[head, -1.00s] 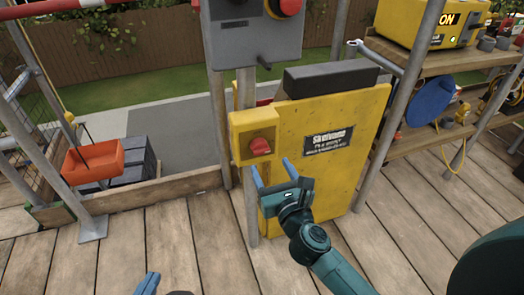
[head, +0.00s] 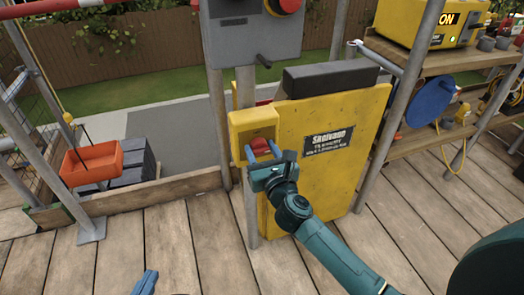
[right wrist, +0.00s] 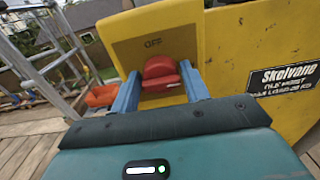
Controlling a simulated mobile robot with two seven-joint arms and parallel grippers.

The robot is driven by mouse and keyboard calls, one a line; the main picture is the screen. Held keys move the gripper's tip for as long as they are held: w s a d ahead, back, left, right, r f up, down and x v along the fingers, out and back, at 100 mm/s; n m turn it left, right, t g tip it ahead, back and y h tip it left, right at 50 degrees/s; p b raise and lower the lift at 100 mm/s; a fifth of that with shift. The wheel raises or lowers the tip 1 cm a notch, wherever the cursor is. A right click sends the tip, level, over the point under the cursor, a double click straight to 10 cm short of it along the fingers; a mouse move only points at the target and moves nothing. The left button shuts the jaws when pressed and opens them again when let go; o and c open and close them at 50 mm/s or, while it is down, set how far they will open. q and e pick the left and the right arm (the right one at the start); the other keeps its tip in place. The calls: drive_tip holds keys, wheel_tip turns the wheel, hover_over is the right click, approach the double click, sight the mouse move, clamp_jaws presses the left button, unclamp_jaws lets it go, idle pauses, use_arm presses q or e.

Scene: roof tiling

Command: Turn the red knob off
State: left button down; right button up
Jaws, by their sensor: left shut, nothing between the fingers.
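The red knob (head: 260,144) sits on the front of a yellow switch box (head: 248,120) fixed to the post beside a yellow panel. It also shows in the right wrist view (right wrist: 160,70), with the word OFF on the box above it. My right gripper (head: 263,150) is in front of the knob with its two blue fingers apart, one on each side of it. I cannot tell whether the fingers touch the knob. My left gripper (head: 146,283) shows only as a blue tip at the bottom edge of the head view, and it is shut and empty.
A grey control box (head: 253,35) with a red button (head: 286,4) is above. The yellow panel (head: 335,150) stands right of the knob. Metal poles (head: 390,140) and shelves are further right. An orange tub (head: 92,162) hangs at left. The plank floor is clear in front.

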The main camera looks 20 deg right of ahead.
drive_tip(key=c, duration=0.6)
drive_tip(key=shift+o, duration=0.2)
